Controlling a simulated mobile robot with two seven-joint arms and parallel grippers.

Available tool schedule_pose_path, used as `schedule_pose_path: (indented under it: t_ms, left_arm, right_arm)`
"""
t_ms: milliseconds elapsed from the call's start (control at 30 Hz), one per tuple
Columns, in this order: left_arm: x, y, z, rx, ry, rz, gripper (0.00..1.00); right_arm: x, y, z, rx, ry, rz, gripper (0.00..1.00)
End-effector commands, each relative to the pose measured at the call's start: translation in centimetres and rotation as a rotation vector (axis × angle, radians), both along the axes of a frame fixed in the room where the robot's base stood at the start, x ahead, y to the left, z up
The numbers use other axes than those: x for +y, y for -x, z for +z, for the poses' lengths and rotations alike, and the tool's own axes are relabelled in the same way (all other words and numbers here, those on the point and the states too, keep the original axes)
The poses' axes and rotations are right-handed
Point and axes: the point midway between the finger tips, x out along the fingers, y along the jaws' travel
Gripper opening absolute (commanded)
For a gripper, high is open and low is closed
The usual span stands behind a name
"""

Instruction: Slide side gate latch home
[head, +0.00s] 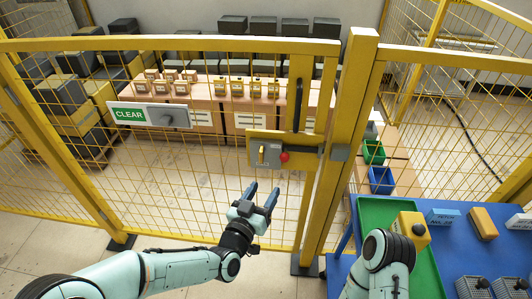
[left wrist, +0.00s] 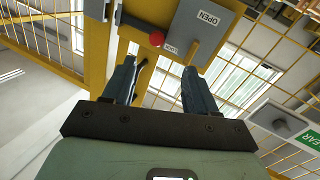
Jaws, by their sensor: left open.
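The side gate's latch (head: 267,154) is a grey box on a yellow plate at the right end of the closed-looking mesh gate, with a red knob (head: 284,156) and a yellow handle. A dark bar runs right from it toward a grey keeper (head: 340,152) on the post. In the left wrist view the red knob (left wrist: 156,38) shows beside the grey plate (left wrist: 205,22) marked OPEN. My left gripper (head: 262,190) is open and empty, below and in front of the latch, apart from it. My right gripper is not seen; only part of that arm shows.
A vertical black handle (head: 298,105) stands above the latch. A sign marked CLEAR (head: 148,115) hangs on the mesh to the left. A blue table (head: 458,262) with a green tray (head: 374,214) and a yellow box (head: 412,228) is at right. Floor before the gate is open.

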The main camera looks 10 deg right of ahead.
Motion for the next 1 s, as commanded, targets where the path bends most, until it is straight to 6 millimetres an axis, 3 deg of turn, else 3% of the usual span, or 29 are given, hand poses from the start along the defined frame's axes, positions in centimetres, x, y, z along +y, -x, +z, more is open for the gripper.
schedule_pose_path:
  t_ms: [167, 700, 1000]
  left_arm:
    - [-1.1, -1.2, 0.5, -0.013, 0.003, -0.002, 0.57]
    - [-6.6, -9.4, 0.4, -0.009, 0.003, -0.002, 0.57]
    - [-7.6, -10.9, 0.4, -0.009, 0.002, -0.002, 0.57]
  right_arm:
    - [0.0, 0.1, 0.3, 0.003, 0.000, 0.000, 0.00]
    - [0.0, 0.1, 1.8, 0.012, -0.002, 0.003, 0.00]
    - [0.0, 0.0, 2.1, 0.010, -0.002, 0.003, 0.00]
